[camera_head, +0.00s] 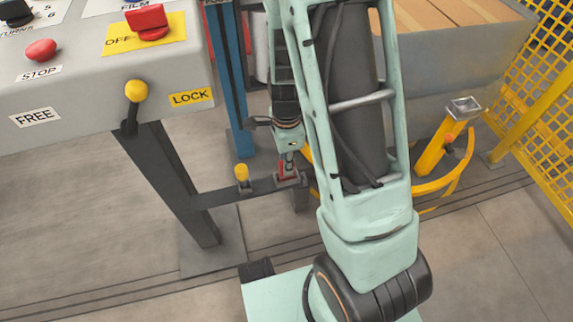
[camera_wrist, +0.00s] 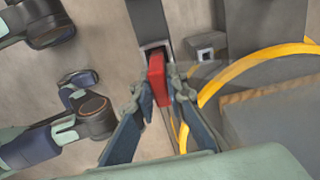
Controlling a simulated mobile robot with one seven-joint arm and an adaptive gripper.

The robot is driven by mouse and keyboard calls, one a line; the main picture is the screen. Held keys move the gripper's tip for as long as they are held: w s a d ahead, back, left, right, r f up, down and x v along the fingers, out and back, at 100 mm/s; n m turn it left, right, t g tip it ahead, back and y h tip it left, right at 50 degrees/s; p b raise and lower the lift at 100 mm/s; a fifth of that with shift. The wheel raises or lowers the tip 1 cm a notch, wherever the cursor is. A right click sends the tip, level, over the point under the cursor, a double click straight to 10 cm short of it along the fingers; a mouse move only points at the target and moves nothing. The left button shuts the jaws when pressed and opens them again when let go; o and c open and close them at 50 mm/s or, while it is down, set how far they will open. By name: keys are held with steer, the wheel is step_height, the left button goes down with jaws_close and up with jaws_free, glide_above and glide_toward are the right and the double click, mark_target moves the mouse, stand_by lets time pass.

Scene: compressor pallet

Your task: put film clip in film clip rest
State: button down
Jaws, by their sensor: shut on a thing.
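The film clip appears to be the small red block (camera_wrist: 157,80) between the two fingers of my gripper (camera_wrist: 156,92) in the wrist view. My gripper is shut on it. In the head view my gripper (camera_head: 288,153) points down, and a bit of the red clip (camera_head: 286,168) shows below it. The clip's lower end is at a small grey holder (camera_head: 291,180) at the end of a dark bar, which seems to be the film clip rest. The holder (camera_wrist: 153,48) also shows just beyond the clip in the wrist view. I cannot tell how deep the clip sits in it.
A yellow-knobbed lever (camera_head: 242,174) stands on the bar, left of the holder. The control panel (camera_head: 85,85) is at upper left. A curved yellow rail (camera_head: 455,180) runs on the right, beside a yellow post (camera_head: 437,143) and mesh fence (camera_head: 545,75).

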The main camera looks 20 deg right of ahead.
steer(key=c, duration=1.9)
jaws_free()
steer(key=shift+f, duration=0.1)
steer(key=shift+c, duration=0.2)
step_height(320, 180, up, 12)
steer(key=p, duration=0.5)
steer(key=shift+r, duration=0.2)
